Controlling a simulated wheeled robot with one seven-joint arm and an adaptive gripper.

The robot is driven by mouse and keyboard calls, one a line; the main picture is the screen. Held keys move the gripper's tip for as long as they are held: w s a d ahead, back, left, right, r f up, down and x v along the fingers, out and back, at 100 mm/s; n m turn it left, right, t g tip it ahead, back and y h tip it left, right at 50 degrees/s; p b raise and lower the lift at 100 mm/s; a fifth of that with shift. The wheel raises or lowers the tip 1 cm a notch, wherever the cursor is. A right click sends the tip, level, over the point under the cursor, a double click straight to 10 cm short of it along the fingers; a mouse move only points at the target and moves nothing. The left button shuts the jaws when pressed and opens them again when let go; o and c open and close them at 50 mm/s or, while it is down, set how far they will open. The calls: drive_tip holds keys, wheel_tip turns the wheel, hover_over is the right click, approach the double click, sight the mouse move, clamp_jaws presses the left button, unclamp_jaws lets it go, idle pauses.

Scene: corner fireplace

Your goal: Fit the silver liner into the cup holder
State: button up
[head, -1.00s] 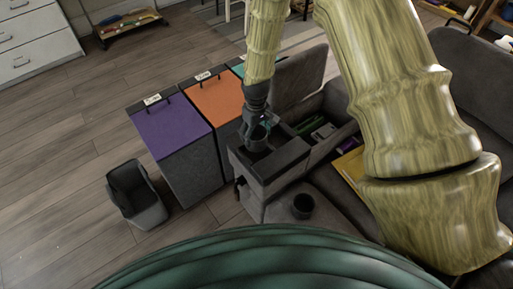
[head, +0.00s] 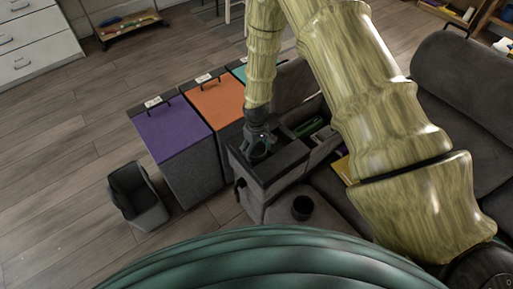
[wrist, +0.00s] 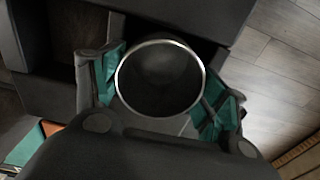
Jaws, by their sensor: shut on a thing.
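My gripper (wrist: 165,85) is shut on the silver liner, with its teal pads on either side. The liner (wrist: 160,43) is a round, hollow cup with a bright metal rim and a dark inside. In the head view, my gripper (head: 258,147) and the liner (head: 259,152) are over the front part of the grey sofa console (head: 275,178). The cup holder is hidden beneath the gripper and liner. I cannot tell whether the liner is above the opening or partly inside it.
Bins with purple (head: 172,131) and orange (head: 215,102) lids stand to the left, with an open grey bin (head: 138,198) on the floor. An open compartment (head: 312,130) lies behind the gripper.

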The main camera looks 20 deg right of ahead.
drive_tip(key=shift+f, duration=0.1)
drive_tip(key=o, duration=1)
wheel_tip(320, 180, up, 12)
drive_tip(key=b, duration=0.2)
idle(0.3)
idle(0.5)
